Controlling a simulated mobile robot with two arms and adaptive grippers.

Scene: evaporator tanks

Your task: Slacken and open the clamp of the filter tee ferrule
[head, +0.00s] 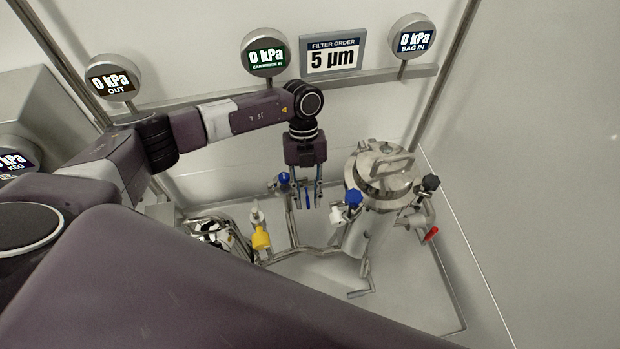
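A steel filter vessel (358,238) with a clamped lid and top handle stands right of centre. Steel piping (295,257) runs left from its lower part. A riser with a blue knob (284,178) stands close to my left gripper (307,203). That gripper points down left of the vessel, with its fingers apart. A slim blue piece shows between the fingers; I cannot tell whether it is a pad or a part behind. The filter tee ferrule and its clamp are too small to make out for certain. My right gripper is not in view.
A blue-knobbed valve (353,197), a black knob (430,183) and a red handle (432,234) surround the vessel. A yellow-handled valve (261,238) stands left. Gauges and a "5 µm" filter order sign (333,54) line the back wall. My arm covers the foreground.

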